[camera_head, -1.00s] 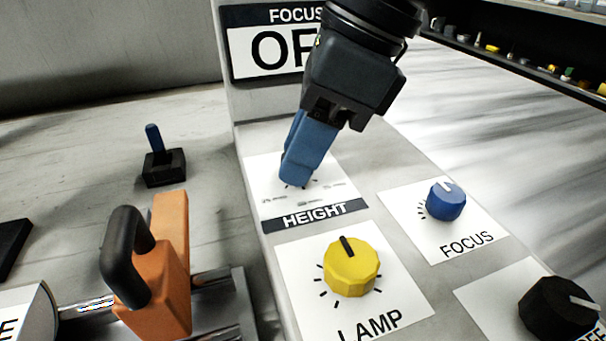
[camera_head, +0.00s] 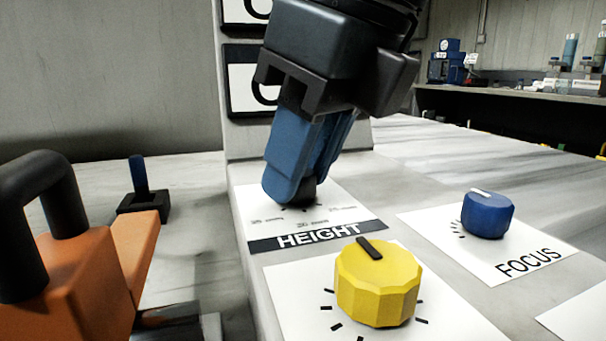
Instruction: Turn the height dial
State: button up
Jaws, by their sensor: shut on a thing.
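My gripper (camera_head: 304,185) reaches down from the top onto the HEIGHT plate (camera_head: 355,212) of the grey panel. Its blue fingers are shut on the height dial (camera_head: 303,192). Only a dark bit of the dial shows between and below the fingertips; its pointer is hidden. Printed tick marks and small figures show on the white plate in front of the fingers, above the black HEIGHT label (camera_head: 318,235).
A yellow LAMP dial (camera_head: 378,284) stands in front of the HEIGHT plate. A blue FOCUS dial (camera_head: 487,215) is to the right. An orange block with a black handle (camera_head: 70,270) is at the left. A small blue lever (camera_head: 140,180) stands behind it. Display signs (camera_head: 242,85) are behind my gripper.

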dwell(0.4)
jog(key=o, duration=1.1)
jog(key=shift+c, duration=0.2)
jog(key=p+v, duration=0.3)
jog(key=v, duration=0.4)
jog(key=shift+r, duration=0.35)
jog(key=shift+s+d, duration=0.1)
